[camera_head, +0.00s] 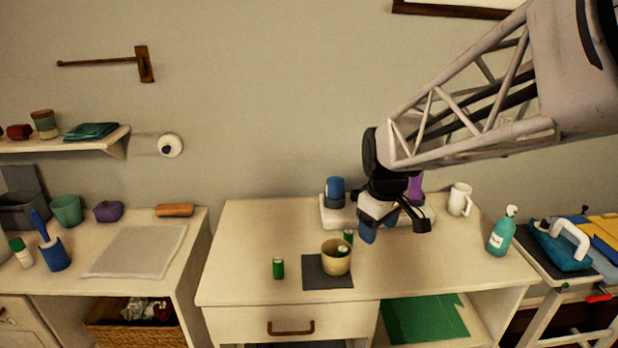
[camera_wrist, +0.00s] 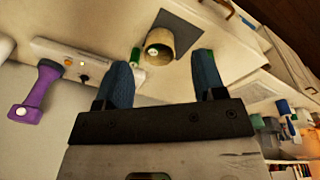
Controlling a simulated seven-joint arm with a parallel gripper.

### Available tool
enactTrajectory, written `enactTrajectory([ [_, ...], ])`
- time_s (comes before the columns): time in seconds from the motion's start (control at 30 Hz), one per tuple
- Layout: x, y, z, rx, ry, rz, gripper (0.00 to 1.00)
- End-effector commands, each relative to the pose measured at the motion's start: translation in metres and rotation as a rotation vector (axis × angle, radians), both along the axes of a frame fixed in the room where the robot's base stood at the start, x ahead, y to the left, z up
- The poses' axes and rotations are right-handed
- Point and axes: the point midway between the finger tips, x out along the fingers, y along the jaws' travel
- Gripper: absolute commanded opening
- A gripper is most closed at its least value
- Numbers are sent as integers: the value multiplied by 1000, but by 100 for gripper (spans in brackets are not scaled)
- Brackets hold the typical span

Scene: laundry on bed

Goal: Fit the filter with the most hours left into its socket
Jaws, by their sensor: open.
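Several green cylinders that look like the filters are on the table. One green filter (camera_head: 278,268) stands left of a dark mat. Another green filter (camera_head: 348,237) stands behind a tan cup (camera_head: 336,264), and a green-and-white one (camera_head: 342,250) sits in the cup. Any hour markings are too small to read. A white base (camera_head: 335,217) with a blue cylinder (camera_head: 335,190) stands at the back; I cannot tell where its socket is. My gripper (camera_head: 395,228) is open and empty, above the table and in front of the base. In the wrist view, the cup (camera_wrist: 160,43) lies beyond the open fingers (camera_wrist: 162,68).
The dark mat (camera_head: 318,279) lies under the cup. A white mug (camera_head: 459,200) and teal pump bottle (camera_head: 502,232) stand at right. The table's left part is clear.

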Motion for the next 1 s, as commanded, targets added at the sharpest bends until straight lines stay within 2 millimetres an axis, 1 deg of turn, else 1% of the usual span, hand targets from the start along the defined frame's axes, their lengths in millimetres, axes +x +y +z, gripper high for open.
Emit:
enactTrajectory([
  [0.03,13,1,-6,-3,9,32,63],
  [0.1,30,1,-12,-9,17,82,63],
  [0.37,93,4,-41,-26,47,271,63],
  [0.6,147,6,-77,-36,75,444,63],
  [0.8,191,9,-112,-43,96,589,63],
  [1.0,224,11,-142,-45,111,705,63],
])
